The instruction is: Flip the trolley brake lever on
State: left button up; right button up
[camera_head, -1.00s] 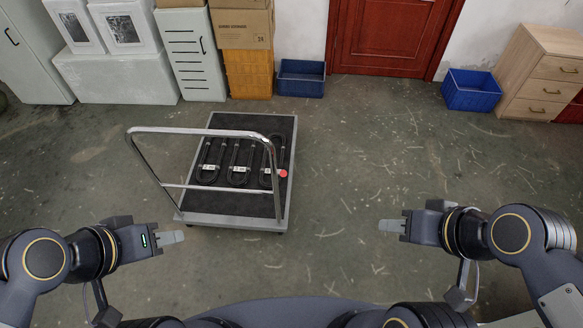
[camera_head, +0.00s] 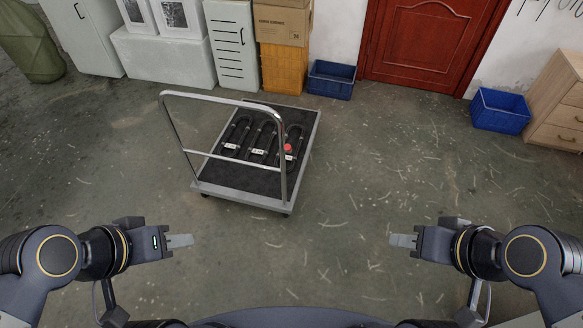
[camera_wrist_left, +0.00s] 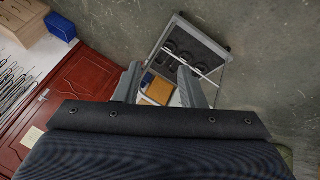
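The trolley (camera_head: 242,192) stands on the floor ahead of me, a dark flat deck in a grey frame with a chrome push handle (camera_head: 222,101) on the near left side. Several dark U-shaped items (camera_head: 262,140) lie on its deck, with a small red spot among them. I cannot make out the brake lever. The trolley also shows in the left wrist view (camera_wrist_left: 205,42). My left gripper (camera_head: 180,241) is empty, its fingers apart in the wrist view, in front of and below the trolley. My right gripper (camera_head: 403,240) is to the right, away from the trolley; its finger gap is not clear.
A red door (camera_head: 430,45) is behind. Another blue bin (camera_head: 500,110) and a wooden drawer cabinet (camera_head: 555,105) are at right. The floor right of the trolley is clear.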

aim_at(288, 148)
jog(key=k, duration=0.15)
jog(key=i+z, duration=0.5)
jog(key=i+j+z, duration=0.15)
jog(key=i+z, duration=0.3)
